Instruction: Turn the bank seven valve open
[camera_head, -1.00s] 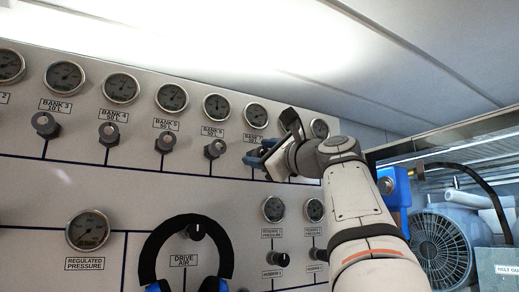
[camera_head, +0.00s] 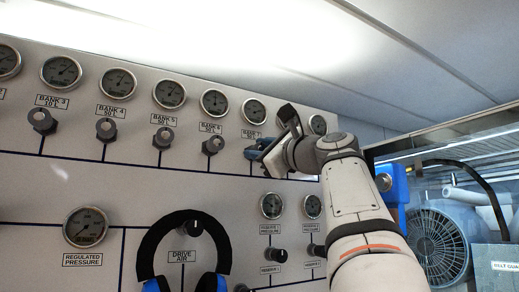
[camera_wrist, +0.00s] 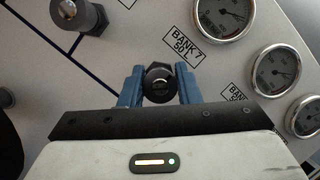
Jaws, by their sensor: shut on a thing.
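The bank seven valve is a dark knob (camera_wrist: 159,82) under the "BANK 7 50 L" label (camera_wrist: 184,38) in the wrist view. My gripper (camera_wrist: 159,88) has its blue fingers on either side of this knob and is shut on it. In the head view my gripper (camera_head: 258,152) is at the panel below the bank seven label (camera_head: 252,136), and it hides the knob there. The bank seven gauge (camera_head: 254,111) is above the label.
The bank six knob (camera_head: 213,145) is close to the left of my gripper. Several more knobs and gauges line the panel (camera_head: 60,190). Black and blue headphones (camera_head: 185,225) hang below. A fan (camera_head: 437,242) stands at the right, beyond the panel.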

